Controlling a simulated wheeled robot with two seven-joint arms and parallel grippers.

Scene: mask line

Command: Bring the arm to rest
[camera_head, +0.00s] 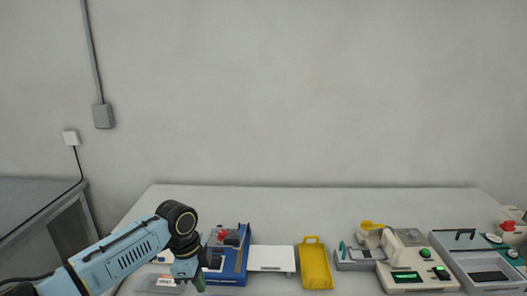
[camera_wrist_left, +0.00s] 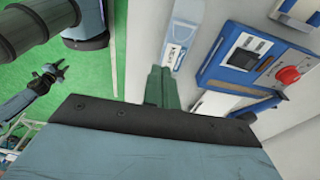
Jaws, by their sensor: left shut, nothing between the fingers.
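My left arm (camera_head: 120,255) comes in from the lower left, bent at a dark joint. My left gripper (camera_head: 199,283) points down at the left part of the table, in front of the blue machine. In the left wrist view its green fingers (camera_wrist_left: 161,88) are together with nothing between them. A clear flat item with a label (camera_wrist_left: 172,50) lies beside the fingers. Another gripper (camera_wrist_left: 50,77), apparently my right one, shows small over the green floor; its jaw state is unclear. The right arm does not show in the head view.
On the white table (camera_head: 300,195) stand a blue machine with a red knob (camera_head: 240,262), a white stand (camera_head: 270,256), a yellow tray (camera_head: 315,266), a cream machine (camera_head: 410,262) and a grey machine (camera_head: 478,262). The table's back strip is clear. A grey bench (camera_head: 35,195) stands left.

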